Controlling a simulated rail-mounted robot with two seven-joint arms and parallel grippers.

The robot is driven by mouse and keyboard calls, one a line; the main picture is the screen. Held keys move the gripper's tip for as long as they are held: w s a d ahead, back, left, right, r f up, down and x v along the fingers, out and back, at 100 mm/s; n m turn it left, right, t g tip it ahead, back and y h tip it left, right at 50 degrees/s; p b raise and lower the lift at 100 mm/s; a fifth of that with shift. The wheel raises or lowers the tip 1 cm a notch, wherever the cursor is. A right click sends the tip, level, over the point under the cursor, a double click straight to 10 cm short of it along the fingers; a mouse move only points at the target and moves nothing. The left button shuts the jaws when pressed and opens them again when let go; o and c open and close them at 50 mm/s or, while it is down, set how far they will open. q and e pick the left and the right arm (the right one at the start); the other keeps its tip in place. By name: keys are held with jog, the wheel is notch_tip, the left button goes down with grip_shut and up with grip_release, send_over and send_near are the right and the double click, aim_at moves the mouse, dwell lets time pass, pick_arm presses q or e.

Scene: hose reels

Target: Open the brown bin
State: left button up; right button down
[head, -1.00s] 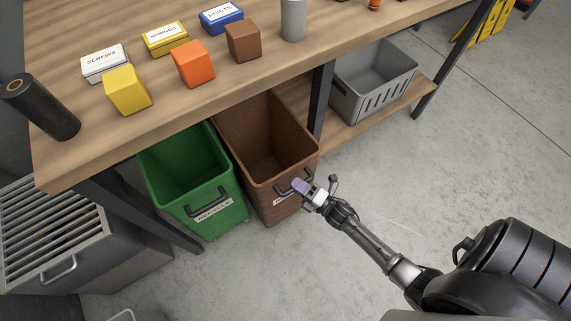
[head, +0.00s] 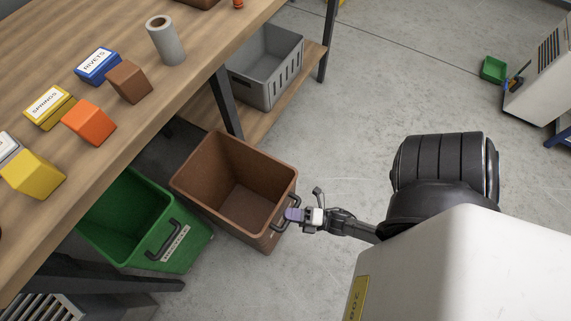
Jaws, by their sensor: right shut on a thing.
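The brown bin (head: 205,194) stands on the floor, pulled out from below the workbench, with its open top and empty inside showing. Its dark handle (head: 281,215) is on the front wall, facing right. The fingertips partly cover the handle. My left gripper is not in view.
The green bin (head: 122,262) stands left of the brown bin, partly under the workbench (head: 105,128). A dark table leg (head: 226,100) and a grey crate (head: 262,82) on a low shelf are behind. Open concrete floor (head: 340,120) lies to the right.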

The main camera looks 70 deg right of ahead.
jog(key=c, duration=1.1)
grip_release()
jog(key=shift+o, duration=0.2)
jog(key=shift+s, duration=0.1)
jog(key=p+v, duration=0.2)
jog(key=v, duration=1.1)
jog(key=shift+s+f, duration=0.2)
jog(key=shift+s, duration=0.1)
jog(key=shift+d, duration=0.1)
